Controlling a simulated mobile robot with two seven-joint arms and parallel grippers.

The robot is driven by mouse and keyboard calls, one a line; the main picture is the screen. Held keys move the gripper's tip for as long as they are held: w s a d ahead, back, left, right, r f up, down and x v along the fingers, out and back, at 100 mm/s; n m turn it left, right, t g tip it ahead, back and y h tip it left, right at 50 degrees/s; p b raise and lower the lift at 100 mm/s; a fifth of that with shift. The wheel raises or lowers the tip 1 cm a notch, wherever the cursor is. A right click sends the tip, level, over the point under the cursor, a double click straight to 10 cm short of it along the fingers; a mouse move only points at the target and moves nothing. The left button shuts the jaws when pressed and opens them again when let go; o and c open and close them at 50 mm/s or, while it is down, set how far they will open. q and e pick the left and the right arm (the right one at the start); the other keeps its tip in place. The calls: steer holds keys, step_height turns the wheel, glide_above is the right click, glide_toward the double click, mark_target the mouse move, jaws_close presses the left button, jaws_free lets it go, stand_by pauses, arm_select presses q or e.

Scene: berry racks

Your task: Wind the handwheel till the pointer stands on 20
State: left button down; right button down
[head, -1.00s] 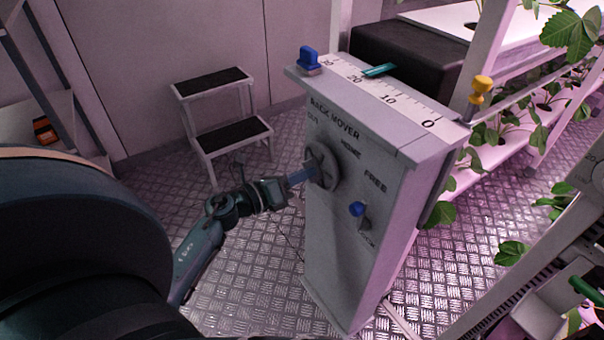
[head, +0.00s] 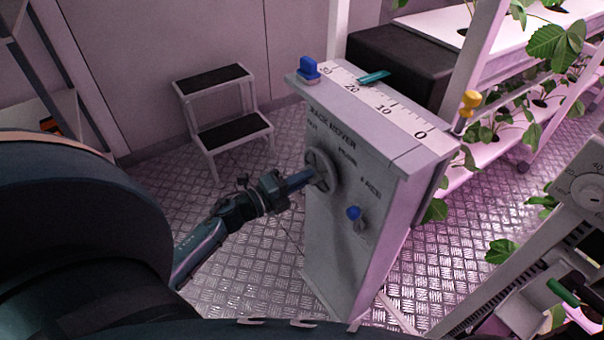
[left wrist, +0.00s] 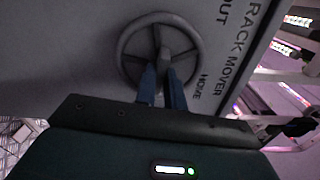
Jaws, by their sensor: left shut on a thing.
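The grey handwheel (head: 320,170) sits on the front of the rack mover box (head: 345,250), between the words OUT and HOME. My left gripper (head: 309,177) is shut on the handwheel. In the left wrist view, its blue fingers (left wrist: 162,90) close on a grey part near the middle of the spoked wheel (left wrist: 128,50), partly hiding it. The green pointer (head: 373,77) lies across the far edge of the white scale (head: 400,118) on the box top. Its inner end is close to the 20 mark; the exact tick is too small to tell. My right gripper is out of view.
A blue-knobbed lever (head: 354,213) is below the wheel, by FREE. A step stool (head: 235,130) is behind left; plant racks (head: 480,195) are at right.

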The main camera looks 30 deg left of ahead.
arm_select(q)
steer(key=shift+n+p, duration=0.35)
steer(key=shift+n, duration=0.45)
steer(key=c, duration=1.5)
jaws_free()
steer(key=v, duration=1.3)
steer(key=shift+s+b, duration=0.1)
steer(key=shift+b, duration=0.25)
